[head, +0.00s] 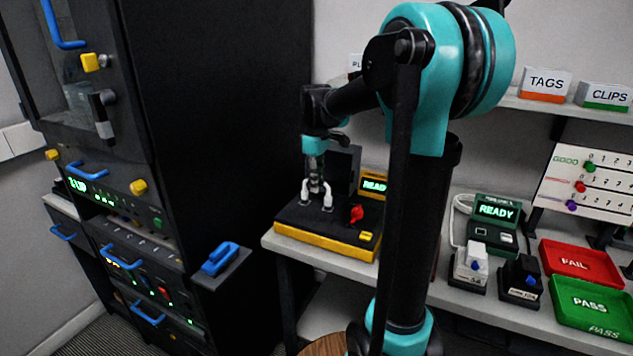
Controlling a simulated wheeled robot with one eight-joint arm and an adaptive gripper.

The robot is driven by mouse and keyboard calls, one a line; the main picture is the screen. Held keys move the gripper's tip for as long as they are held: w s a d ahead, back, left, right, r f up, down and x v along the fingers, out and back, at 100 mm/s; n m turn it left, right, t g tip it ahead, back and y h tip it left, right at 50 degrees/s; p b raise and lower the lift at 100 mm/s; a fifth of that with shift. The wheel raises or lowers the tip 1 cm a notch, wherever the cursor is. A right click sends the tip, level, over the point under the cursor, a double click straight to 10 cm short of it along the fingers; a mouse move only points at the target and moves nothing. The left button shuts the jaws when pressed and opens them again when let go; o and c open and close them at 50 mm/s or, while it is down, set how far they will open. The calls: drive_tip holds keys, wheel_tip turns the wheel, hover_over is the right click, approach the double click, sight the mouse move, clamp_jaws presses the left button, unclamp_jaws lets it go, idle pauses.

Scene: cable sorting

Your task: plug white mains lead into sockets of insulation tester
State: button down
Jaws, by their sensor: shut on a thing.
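The insulation tester (300,222) is a black and yellow box on the left end of the bench. The white mains lead (328,200) shows as two white upright ends at the tester's top left. My gripper (316,188) points down between these ends and is shut on the lead. The ends appear to meet the tester's top, but the sockets are hidden, so I cannot tell how deep they sit.
A tall black cabinet (220,110) with blue handles stands left of the bench. To the right are a green tester (490,232) reading READY, a white and a black block, a red FAIL tray (578,262) and a green PASS tray (590,305). A shelf holds TAGS and CLIPS boxes.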

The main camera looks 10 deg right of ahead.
drive_tip(key=shift+f, duration=0.45)
idle(0.9)
drive_tip(key=c, duration=1.4)
unclamp_jaws()
drive_tip(key=shift+c, duration=0.2)
drive_tip(key=shift+o, duration=0.4)
drive_tip(key=o, duration=0.5)
drive_tip(key=shift+r, duration=4)
